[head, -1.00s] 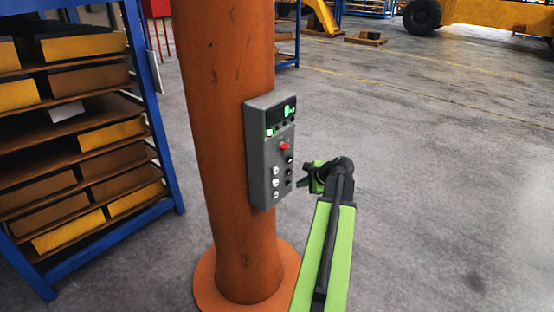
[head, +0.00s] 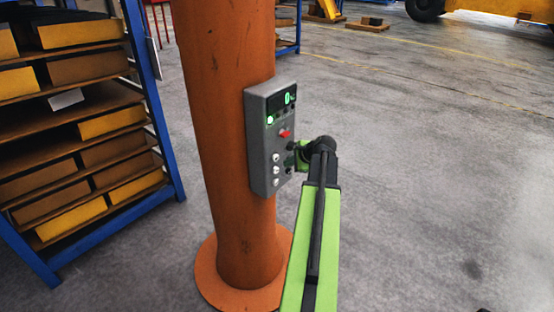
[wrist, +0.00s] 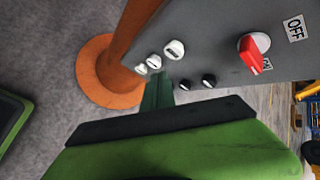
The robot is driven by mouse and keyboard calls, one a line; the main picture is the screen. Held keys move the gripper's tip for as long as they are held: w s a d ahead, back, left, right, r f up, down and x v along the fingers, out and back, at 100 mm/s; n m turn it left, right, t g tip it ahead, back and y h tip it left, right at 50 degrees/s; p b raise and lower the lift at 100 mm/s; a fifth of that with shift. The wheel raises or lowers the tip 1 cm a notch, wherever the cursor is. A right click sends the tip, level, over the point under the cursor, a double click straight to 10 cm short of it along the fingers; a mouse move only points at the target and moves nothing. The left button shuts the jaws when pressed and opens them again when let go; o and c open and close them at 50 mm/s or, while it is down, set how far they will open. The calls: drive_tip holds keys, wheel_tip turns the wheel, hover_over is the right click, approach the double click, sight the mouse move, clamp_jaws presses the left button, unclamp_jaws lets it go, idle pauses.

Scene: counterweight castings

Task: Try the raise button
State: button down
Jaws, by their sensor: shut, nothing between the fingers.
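A grey control box (head: 260,150) is fixed to an orange column (head: 225,90). It carries a display (head: 289,98) with a green 0, a lit green lamp (head: 270,119) and a red switch (head: 285,133), which shows in the wrist view (wrist: 252,55) between OFF and ON labels. Below are white buttons (wrist: 174,50) and black buttons (wrist: 209,80). Which is the raise button I cannot read. My gripper (wrist: 158,84) is shut and empty, its tip just by the lower buttons. Contact cannot be told. It hides part of the panel in the head view (head: 298,160).
A blue rack (head: 150,100) with brown and yellow blocks on its shelves stands at left. The column's round orange foot (head: 215,280) is on the floor below the box. Open concrete floor (head: 430,180) lies to the right. A yellow machine (head: 500,20) is far back.

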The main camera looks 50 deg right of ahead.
drive_tip(key=shift+w, duration=1)
drive_tip(key=shift+w, duration=0.1)
idle(1.2)
drive_tip(key=shift+w, duration=0.3)
drive_tip(key=shift+w, duration=0.5)
idle(1.3)
drive_tip(key=shift+s, duration=0.1)
idle(2.7)
drive_tip(key=shift+s, duration=0.8)
drive_tip(key=shift+s, duration=0.1)
